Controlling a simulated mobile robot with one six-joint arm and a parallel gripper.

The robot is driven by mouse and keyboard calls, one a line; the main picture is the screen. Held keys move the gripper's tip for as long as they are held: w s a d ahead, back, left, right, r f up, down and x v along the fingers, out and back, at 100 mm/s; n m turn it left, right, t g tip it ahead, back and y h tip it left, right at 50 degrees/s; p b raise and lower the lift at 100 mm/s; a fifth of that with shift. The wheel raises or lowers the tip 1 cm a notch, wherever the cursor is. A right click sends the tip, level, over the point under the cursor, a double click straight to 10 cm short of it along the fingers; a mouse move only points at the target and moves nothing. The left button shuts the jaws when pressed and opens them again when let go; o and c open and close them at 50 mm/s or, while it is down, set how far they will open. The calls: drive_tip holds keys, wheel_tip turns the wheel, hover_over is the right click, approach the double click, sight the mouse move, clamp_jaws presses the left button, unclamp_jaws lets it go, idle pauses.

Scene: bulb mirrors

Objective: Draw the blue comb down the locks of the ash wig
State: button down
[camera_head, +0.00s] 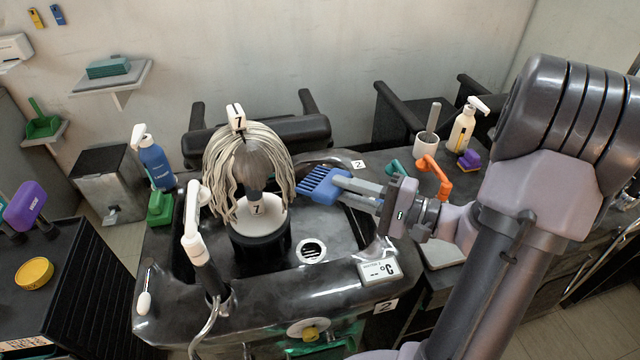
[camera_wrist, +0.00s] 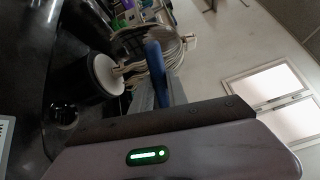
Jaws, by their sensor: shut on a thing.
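The ash wig (camera_head: 245,165) sits on a stand with a white round base marked 7 (camera_head: 262,218) over the dark basin. Its pale locks hang down around the stand. My gripper (camera_head: 345,188) is shut on the blue comb (camera_head: 322,185) and holds it level to the right of the wig. The comb's teeth face left, a small gap from the right locks in the head view. In the wrist view the blue comb (camera_wrist: 154,62) shows edge-on between the fingers, with the wig (camera_wrist: 172,45) behind it. The comb's grasped part is hidden by the fingers.
A white shower head (camera_head: 194,225) stands at the basin's left front. A blue bottle (camera_head: 155,163) and a green item (camera_head: 160,207) stand left of the wig. A display (camera_head: 380,269) sits on the front right rim.

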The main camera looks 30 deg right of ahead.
sight(315, 177)
drive_tip(key=p+x, duration=0.2)
drive_tip(key=x, duration=0.2)
drive_tip(key=shift+w+d+r, duration=0.1)
drive_tip(key=shift+w+r, duration=0.05)
drive_tip(key=shift+w, duration=0.05)
drive_tip(key=shift+w+f, duration=0.2)
drive_tip(key=shift+w, duration=0.1)
drive_tip(key=shift+a, duration=0.2)
drive_tip(key=shift+b+x, duration=0.35)
drive_tip(key=shift+x, duration=0.65)
drive_tip(key=f+b, duration=0.3)
drive_tip(key=b, duration=0.1)
drive_tip(key=f+b, duration=0.2)
drive_tip(key=b, duration=0.1)
drive_tip(key=shift+s+d+f, duration=0.1)
drive_tip(key=shift+s+f, duration=0.25)
drive_tip(key=shift+s, duration=0.05)
